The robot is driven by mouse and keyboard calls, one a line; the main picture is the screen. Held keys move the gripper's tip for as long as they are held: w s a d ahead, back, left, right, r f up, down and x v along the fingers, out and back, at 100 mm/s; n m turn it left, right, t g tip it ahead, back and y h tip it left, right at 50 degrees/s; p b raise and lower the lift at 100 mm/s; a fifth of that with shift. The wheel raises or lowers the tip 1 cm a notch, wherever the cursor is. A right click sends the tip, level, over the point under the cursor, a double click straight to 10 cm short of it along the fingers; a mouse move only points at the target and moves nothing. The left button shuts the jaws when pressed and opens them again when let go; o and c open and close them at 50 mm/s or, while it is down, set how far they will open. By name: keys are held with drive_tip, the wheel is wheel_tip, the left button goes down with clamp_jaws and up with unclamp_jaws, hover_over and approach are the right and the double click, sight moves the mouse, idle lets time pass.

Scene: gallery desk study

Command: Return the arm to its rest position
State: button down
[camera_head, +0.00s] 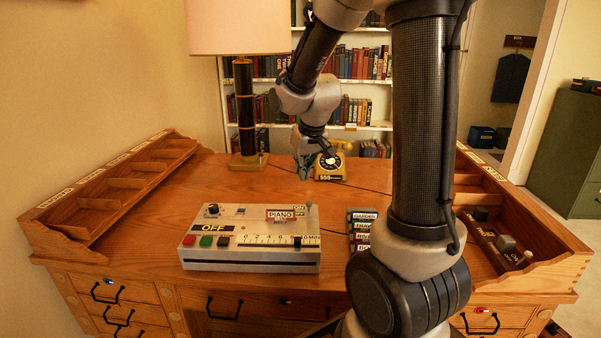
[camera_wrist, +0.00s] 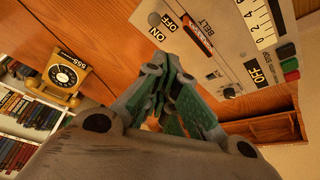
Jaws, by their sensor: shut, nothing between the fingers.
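My arm rises from the right front of the desk in the head view and bends over to the back middle. My gripper (camera_head: 304,176) hangs over the desk just left of the yellow rotary telephone (camera_head: 330,165). It is shut and empty, with green-sided fingers. In the wrist view the closed fingers (camera_wrist: 168,62) point toward the desk top, with the telephone (camera_wrist: 66,76) to their left and the control box (camera_wrist: 215,40) to their right. In the head view the control box (camera_head: 250,262) stands at the front middle. My arm hides part of the desk's right side.
A lamp (camera_head: 245,110) stands at the back left of the desk (camera_head: 160,210). Wooden organisers line the left (camera_head: 75,222) and right (camera_head: 545,245) edges. A small rack of labelled pieces (camera_head: 362,215) lies beside my arm. A bookshelf (camera_head: 350,95) is behind. The left middle of the desk is clear.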

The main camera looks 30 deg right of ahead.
drive_tip(key=shift+s+a+r, duration=0.15)
drive_tip(key=shift+s+r, duration=0.1)
drive_tip(key=shift+s, duration=0.2)
